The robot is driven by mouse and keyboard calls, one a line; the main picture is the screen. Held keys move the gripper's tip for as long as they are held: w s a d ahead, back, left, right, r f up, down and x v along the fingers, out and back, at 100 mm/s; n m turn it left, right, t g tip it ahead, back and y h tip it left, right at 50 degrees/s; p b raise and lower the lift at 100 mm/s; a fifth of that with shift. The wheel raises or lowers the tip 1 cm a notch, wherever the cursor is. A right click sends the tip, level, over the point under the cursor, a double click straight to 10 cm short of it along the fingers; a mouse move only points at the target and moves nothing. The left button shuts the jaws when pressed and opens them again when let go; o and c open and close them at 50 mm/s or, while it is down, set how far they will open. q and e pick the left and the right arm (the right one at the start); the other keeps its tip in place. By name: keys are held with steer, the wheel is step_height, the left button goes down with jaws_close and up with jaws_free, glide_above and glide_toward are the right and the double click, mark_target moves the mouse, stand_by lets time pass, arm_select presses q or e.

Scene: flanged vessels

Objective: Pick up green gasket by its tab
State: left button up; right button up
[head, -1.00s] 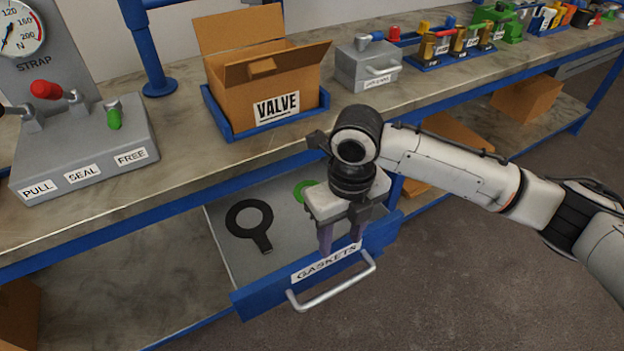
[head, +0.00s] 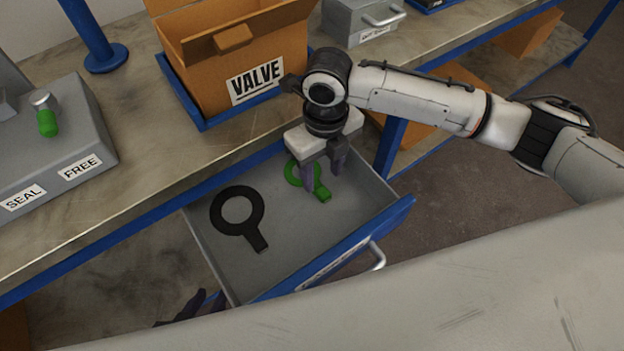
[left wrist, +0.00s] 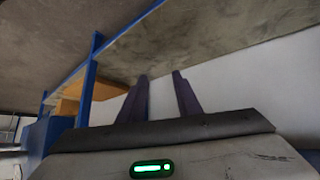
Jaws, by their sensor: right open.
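The green gasket (head: 291,173) lies flat in the open drawer (head: 216,262), at its right end. Its tab (head: 323,195) points toward the drawer front. My right gripper (head: 322,181) points down over this gasket with its fingers apart. It hides part of the ring, and I cannot tell whether the fingertips touch it. My left gripper (head: 190,308) shows only partly, low in the head view, near the drawer's front left corner. In the left wrist view its two fingers (left wrist: 160,78) are apart with nothing between them.
A black gasket (head: 222,226) lies left of the green one. The drawer's blue front (head: 345,248) and the bench edge bound the space. A VALVE box (head: 240,60) and a lever panel (head: 60,150) stand on the bench. My own pale arm fills the lower right.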

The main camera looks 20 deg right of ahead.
mark_target(323, 191)
steer(key=f, duration=0.5)
steer(key=shift+s+d, duration=0.1)
steer(key=shift+s, duration=0.2)
steer(key=shift+r, duration=0.1)
steer(key=c, duration=1)
steer(key=shift+r, duration=0.1)
